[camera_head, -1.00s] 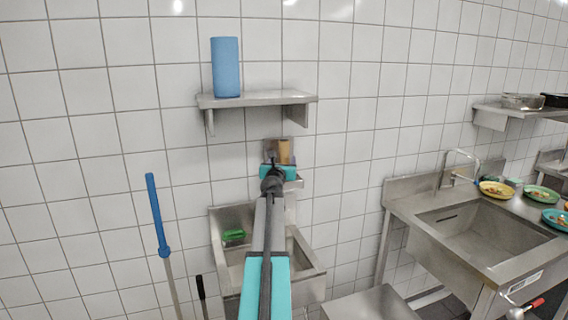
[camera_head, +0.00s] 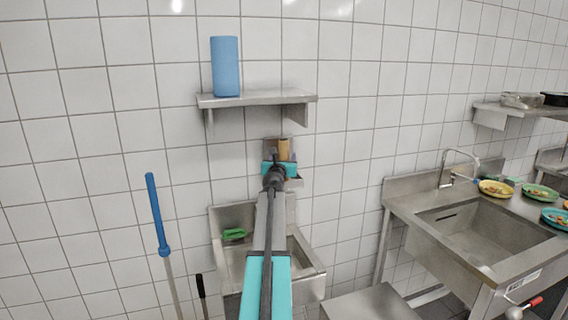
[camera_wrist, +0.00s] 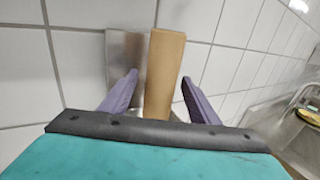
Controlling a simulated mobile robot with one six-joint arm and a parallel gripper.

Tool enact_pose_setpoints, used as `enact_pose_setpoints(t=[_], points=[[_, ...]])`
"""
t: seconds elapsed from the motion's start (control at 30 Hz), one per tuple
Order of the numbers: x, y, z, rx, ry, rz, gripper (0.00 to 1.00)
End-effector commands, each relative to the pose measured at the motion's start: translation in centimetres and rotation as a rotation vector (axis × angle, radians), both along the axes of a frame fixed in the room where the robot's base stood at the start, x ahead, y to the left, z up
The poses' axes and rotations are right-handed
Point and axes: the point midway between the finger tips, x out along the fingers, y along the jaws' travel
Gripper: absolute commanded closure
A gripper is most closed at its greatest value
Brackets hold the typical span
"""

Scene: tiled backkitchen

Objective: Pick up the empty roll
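The empty roll (camera_wrist: 164,75) is a brown cardboard tube standing upright against a metal holder plate on the tiled wall. In the head view the roll (camera_head: 284,149) shows just above my gripper (camera_head: 278,164), below the wall shelf. In the wrist view my gripper (camera_wrist: 158,95) is open, with one purple finger on each side of the roll. A gap shows between each finger and the roll. The roll's lower end is hidden behind my gripper.
A metal holder plate (camera_wrist: 124,70) is behind the roll. A shelf (camera_head: 256,99) with a blue roll (camera_head: 226,66) is above. A small sink (camera_head: 235,260) with a green brush (camera_head: 234,234) is below. A blue-handled pole (camera_head: 156,215) stands left.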

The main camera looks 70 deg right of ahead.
Motion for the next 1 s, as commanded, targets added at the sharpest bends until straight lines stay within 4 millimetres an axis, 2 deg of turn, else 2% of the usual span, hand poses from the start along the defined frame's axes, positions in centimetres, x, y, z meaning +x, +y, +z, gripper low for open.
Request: enact_pose_setpoints(t=[0.03,0.2,0.27,0.67,0.87,1.0], points=[[0.0,0.0,0.0,0.0,0.0,0.0,0.53],[0.0,0.0,0.0,0.0,0.0,0.0,0.81],[0.0,0.0,0.0,0.0,0.0,0.0,0.88],[0.1,0.0,0.7,-0.001,-0.002,0.001,0.88],[0.1,0.0,2.9,-0.002,-0.002,0.001,0.88],[0.1,0.0,5.0,-0.003,-0.003,0.001,0.88]])
